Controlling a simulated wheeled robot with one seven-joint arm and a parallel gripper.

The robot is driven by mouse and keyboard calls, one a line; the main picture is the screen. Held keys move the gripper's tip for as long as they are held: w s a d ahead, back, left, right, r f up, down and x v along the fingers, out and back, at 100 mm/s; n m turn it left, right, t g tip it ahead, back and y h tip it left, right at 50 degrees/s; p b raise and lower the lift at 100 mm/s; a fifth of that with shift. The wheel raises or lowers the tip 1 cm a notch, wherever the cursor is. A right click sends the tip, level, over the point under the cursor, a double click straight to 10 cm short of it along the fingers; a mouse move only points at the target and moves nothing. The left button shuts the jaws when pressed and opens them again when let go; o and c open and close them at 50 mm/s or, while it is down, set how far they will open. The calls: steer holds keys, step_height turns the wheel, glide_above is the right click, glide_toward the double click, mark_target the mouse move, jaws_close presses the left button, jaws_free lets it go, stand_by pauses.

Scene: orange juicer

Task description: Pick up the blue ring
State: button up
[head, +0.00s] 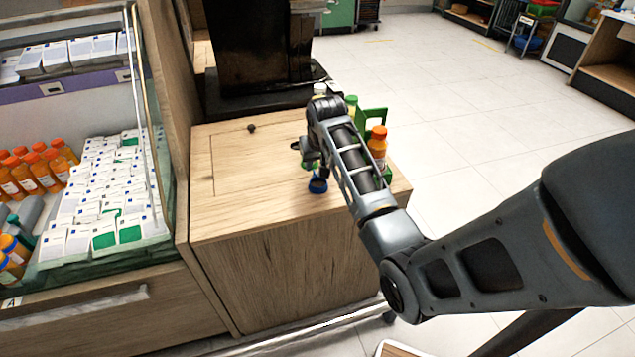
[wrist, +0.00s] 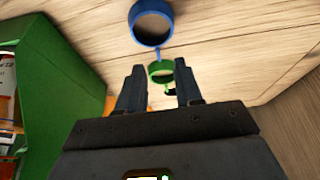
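The blue ring (head: 317,186) is on the wooden counter top near its front edge in the head view, just beyond and below my gripper (head: 312,158). In the wrist view the blue ring (wrist: 151,44) is at the top centre, with a short blue stem toward a green ring (wrist: 160,80). My gripper (wrist: 159,82) has its two fingers apart. The green ring shows in the gap between the fingertips, and the blue ring lies past them, apart from both fingers. My arm hides part of the counter in the head view.
An orange-capped bottle (head: 377,147) and a green carrier (head: 372,114) stand at the counter's right side, beside my arm. A black machine (head: 262,60) stands at the back. A green panel (wrist: 60,90) is close on the left in the wrist view. The left counter top is mostly clear.

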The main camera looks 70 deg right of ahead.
mark_target(314, 172)
steer(key=shift+d+x, duration=0.15)
steer(key=shift+x, duration=1.2)
steer(key=shift+d+x, duration=0.15)
steer(key=shift+x, duration=1.25)
steer(key=shift+r, duration=0.1)
steer(key=shift+c, duration=0.2)
jaws_close()
